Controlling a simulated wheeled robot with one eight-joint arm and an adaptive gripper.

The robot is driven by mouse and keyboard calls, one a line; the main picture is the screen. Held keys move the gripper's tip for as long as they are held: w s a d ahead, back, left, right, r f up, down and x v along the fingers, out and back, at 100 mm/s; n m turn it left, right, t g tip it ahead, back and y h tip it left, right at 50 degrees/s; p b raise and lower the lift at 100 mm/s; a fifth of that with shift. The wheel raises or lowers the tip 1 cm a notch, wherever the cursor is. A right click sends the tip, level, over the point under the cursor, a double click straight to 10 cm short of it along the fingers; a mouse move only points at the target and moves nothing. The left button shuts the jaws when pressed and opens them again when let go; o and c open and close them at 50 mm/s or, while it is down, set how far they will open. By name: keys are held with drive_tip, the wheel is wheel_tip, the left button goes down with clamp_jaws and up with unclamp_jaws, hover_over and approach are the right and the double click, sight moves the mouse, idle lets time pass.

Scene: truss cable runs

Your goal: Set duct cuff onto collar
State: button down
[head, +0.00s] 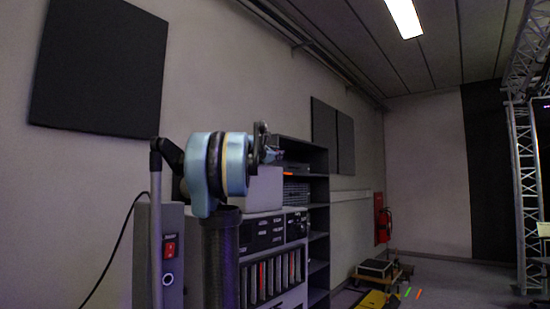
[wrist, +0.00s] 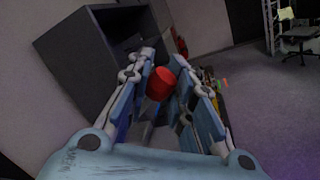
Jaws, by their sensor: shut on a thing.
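My gripper (wrist: 168,88) shows in the wrist view with its jaws shut on a short red cylinder, which I take to be the duct cuff (wrist: 160,84). The cuff sits between the fingertips, tilted, with one round end face towards the camera. It is held in the air, apart from any surface that I can make out. In the head view my gripper (head: 268,150) is seen from behind, raised in front of the dark shelving, and my wrist hides most of it. The cuff cannot be made out clearly there. I cannot pick out the collar in either view.
A dark shelf unit (head: 318,210) stands along the left wall, also large in the wrist view (wrist: 78,62). A red fire extinguisher (head: 382,220) hangs beyond it. A low wooden cart (head: 385,272) stands on the floor. A metal truss (head: 526,190) rises at right. The floor between is open.

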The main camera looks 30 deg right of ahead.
drive_tip(key=shift+a, duration=0.1)
drive_tip(key=shift+s+f, duration=0.1)
drive_tip(key=shift+s, duration=0.05)
drive_tip(key=c, duration=1.4)
unclamp_jaws()
drive_tip(key=shift+s, duration=0.1)
drive_tip(key=shift+r, duration=0.25)
wheel_tip(320, 180, up, 10)
drive_tip(key=shift+f, duration=0.2)
